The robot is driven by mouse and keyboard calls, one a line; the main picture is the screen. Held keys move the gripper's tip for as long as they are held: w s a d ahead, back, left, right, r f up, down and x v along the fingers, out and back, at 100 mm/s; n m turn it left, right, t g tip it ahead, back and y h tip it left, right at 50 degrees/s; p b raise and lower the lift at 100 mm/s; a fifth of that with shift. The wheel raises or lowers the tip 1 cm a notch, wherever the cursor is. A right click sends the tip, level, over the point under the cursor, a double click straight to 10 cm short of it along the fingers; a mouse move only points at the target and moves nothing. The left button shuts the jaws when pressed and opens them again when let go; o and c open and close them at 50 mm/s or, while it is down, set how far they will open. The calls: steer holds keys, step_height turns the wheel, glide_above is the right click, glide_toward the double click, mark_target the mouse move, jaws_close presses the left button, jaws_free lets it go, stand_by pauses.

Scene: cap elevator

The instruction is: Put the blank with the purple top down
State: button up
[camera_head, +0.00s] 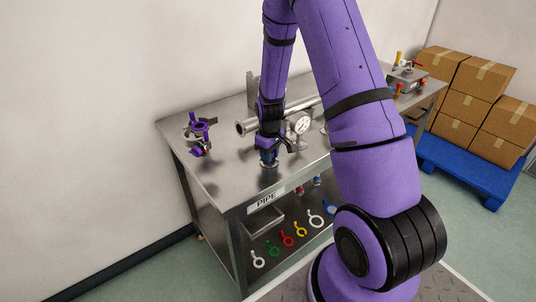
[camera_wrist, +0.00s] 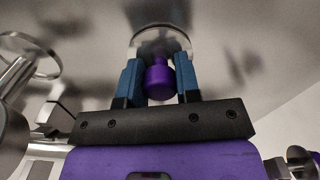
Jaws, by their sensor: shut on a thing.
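The blank (camera_wrist: 158,82) has a purple knob-like top and a round metal disc beyond it. In the wrist view my gripper (camera_wrist: 159,80) has its blue fingers on both sides of the purple top, shut on it. In the head view my gripper (camera_head: 268,157) points down over the front part of the steel table (camera_head: 228,185). The disc shows just under the fingertips, close to the tabletop. I cannot tell whether it touches the top. The purple top is mostly hidden by the fingers in the head view.
A purple clamp-like part (camera_head: 200,128) stands at the table's left end. A valve unit (camera_head: 407,78) sits at the far right. The front left tabletop is clear.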

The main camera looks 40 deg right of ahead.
steer(key=shift+f, duration=0.15)
steer(key=o, duration=1)
step_height(320, 180, up, 12)
steer(key=s+a+r+m+t, duration=0.1)
steer(key=s+a+r, duration=0.35)
steer(key=r, duration=0.45)
steer(key=s+a+r+t, duration=0.1)
steer(key=s+a+r, duration=0.3)
steer(key=r, duration=0.5)
steer(key=s+a+r+t, duration=0.1)
steer(key=s+r, duration=0.1)
steer(key=s, duration=0.4)
steer(key=s+a+r+m+t, duration=0.1)
steer(key=s+r, duration=0.2)
steer(key=s, duration=0.3)
steer(key=s+a+r+m+t, duration=0.1)
steer(key=s+a+r, duration=0.1)
steer(key=s, duration=0.4)
steer(key=shift+a+r, duration=0.1)
steer(key=shift+r, duration=0.55)
